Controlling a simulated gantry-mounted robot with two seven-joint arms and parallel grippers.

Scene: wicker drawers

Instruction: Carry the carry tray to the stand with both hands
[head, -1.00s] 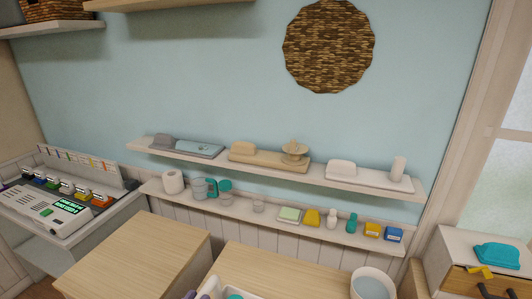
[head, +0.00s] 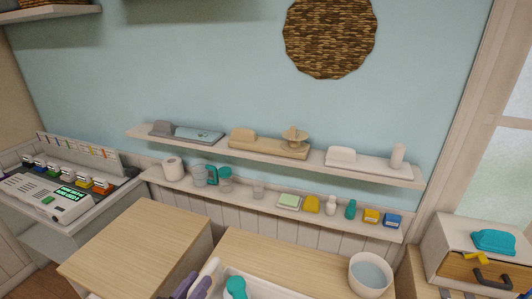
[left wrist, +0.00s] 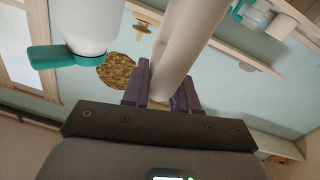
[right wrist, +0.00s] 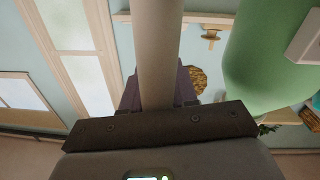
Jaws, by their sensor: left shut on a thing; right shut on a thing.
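The white carry tray (head: 278,281) shows partly at the bottom of the head view, with a teal-topped item (head: 236,288) in it. My left gripper (head: 191,287) is at its left end. In the left wrist view the purple fingers (left wrist: 162,93) are shut around a pale bar (left wrist: 188,40), the tray's handle. A white bottle with a teal part (left wrist: 85,28) hangs into that view. In the right wrist view my right gripper (right wrist: 158,92) is shut around another pale handle bar (right wrist: 158,40), beside a large green object (right wrist: 262,60). I cannot tell which surface is the stand.
Two wood-topped units, one at left (head: 140,245) and one in the middle (head: 300,262), lie ahead. A white bowl of water (head: 371,275) stands on the middle one. Two wall shelves (head: 270,155) hold small items. A drawer cabinet (head: 470,262) is at right, a machine (head: 50,197) at left.

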